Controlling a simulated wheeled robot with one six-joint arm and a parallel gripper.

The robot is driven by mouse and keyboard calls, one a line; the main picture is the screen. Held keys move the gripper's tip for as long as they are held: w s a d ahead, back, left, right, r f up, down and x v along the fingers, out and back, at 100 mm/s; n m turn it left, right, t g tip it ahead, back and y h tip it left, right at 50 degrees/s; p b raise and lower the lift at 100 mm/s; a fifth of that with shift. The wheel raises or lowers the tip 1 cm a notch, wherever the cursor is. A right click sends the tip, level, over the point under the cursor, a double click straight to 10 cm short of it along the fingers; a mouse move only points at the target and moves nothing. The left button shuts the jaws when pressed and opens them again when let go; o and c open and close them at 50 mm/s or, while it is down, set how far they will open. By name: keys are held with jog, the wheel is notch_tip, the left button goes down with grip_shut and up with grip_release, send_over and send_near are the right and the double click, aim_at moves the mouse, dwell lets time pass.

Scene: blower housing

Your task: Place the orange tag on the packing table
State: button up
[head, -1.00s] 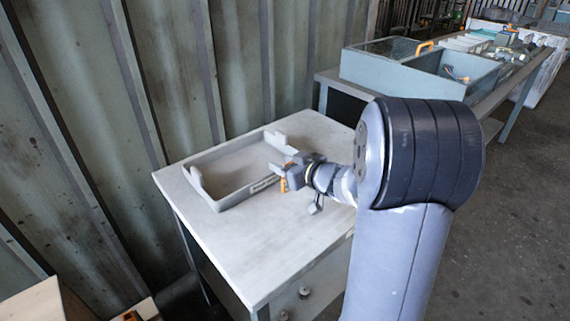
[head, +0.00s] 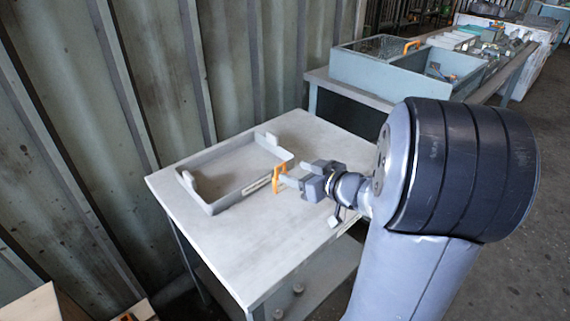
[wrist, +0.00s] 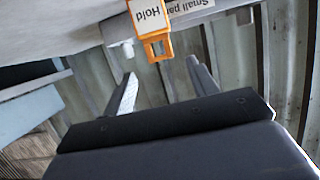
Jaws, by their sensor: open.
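The orange tag (head: 279,177) is at the front wall of a grey tray on the pale-topped table (head: 255,262). It looks upright against or hooked on that wall; I cannot tell which. In the wrist view the tag (wrist: 150,22) has a white label reading "Hold" and lies just beyond my fingertips. My gripper (head: 297,173) is open and empty, a little to the right of the tag and apart from it. In the wrist view both fingers of my gripper (wrist: 161,72) are spread with nothing between them.
The shallow grey tray (head: 237,192) carries a label starting "Small par" in the wrist view. A corrugated wall (head: 150,80) stands behind the table. A blue-grey bin (head: 385,75) with an orange handle sits on a bench at the back right. The table's front left is clear.

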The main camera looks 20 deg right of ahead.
aim_at(277, 166)
jog(key=shift+v, duration=1.45)
jog(key=b+x, duration=0.2)
jog(key=x, duration=0.9)
jog(key=shift+w+a+f+b, duration=0.2)
jog(key=shift+f+b, duration=0.1)
jog(key=shift+w+f, duration=0.2)
jog(key=shift+w, duration=0.1)
jog(key=shift+r+p, duration=0.45)
jog(key=shift+r, duration=0.65)
